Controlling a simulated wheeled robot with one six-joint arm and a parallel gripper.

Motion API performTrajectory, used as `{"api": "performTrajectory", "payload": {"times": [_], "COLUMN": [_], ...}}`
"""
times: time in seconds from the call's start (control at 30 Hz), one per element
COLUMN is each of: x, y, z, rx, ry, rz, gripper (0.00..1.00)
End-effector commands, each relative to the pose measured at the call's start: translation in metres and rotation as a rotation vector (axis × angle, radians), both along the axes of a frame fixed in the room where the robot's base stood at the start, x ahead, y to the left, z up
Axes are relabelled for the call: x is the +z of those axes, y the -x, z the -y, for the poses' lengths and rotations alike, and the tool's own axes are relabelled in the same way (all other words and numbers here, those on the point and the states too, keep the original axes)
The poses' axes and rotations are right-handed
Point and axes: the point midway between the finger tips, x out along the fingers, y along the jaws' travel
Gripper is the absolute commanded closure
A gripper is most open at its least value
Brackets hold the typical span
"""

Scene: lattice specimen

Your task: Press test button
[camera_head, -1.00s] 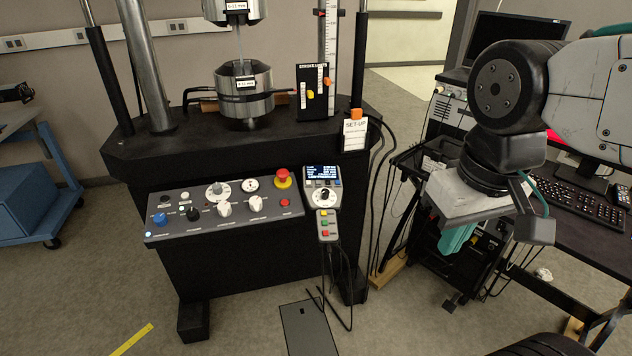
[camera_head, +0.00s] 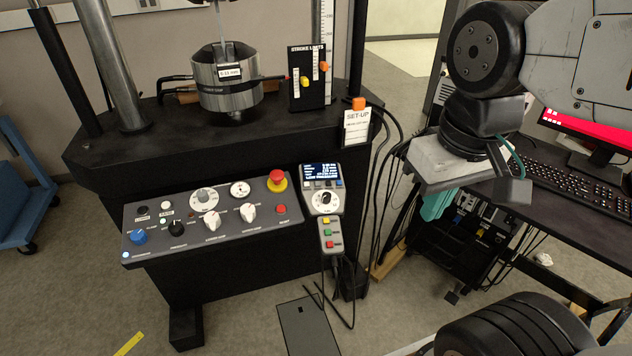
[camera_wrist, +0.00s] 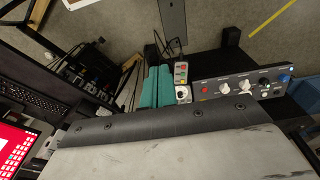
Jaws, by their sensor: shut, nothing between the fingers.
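The control panel (camera_head: 212,218) of the testing machine carries several knobs, a red mushroom button (camera_head: 277,180) and a small red button (camera_head: 282,209). To its right, a handset with a screen (camera_head: 322,188) has a lower box with a yellow button (camera_head: 326,221), a green button (camera_head: 328,232) and a red button (camera_head: 330,244). I cannot read which one is labelled test. My gripper (camera_head: 434,206) has teal fingers, shut and empty, to the right of the handset and apart from it. The wrist view shows the fingers (camera_wrist: 155,88) beside the button box (camera_wrist: 181,72).
Cables hang between machine and desk. A keyboard (camera_head: 565,180) and a red-lit monitor (camera_head: 585,133) are at the right. Floor in front is partly clear.

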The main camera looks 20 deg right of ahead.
Motion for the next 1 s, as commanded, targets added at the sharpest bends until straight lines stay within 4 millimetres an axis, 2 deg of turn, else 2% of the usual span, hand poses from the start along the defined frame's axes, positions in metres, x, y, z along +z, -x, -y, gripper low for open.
{"api": "performTrajectory", "payload": {"times": [0.07, 0.17, 0.27, 0.33, 0.4, 0.5, 0.6, 0.73, 0.83, 1.0], "x": [-0.001, -0.004, -0.01, -0.015, -0.022, -0.035, -0.054, -0.087, -0.112, -0.14], "y": [-0.008, -0.037, -0.087, -0.13, -0.175, -0.233, -0.284, -0.332, -0.35, -0.358], "z": [0.004, 0.018, 0.04, 0.055, 0.066, 0.071, 0.064, 0.041, 0.018, -0.011], "rx": [0.008, 0.039, 0.12, 0.214, 0.33, 0.52, 0.729, 1.001, 1.172, 1.353], "ry": [0.017, 0.078, 0.183, 0.269, 0.347, 0.431, 0.476, 0.469, 0.424, 0.335], "rz": [0.013, 0.065, 0.155, 0.233, 0.313, 0.424, 0.536, 0.685, 0.793, 0.931], "gripper": [1.0, 1.0, 1.0, 1.0, 1.0, 1.0, 1.0, 1.0, 1.0, 1.0]}}
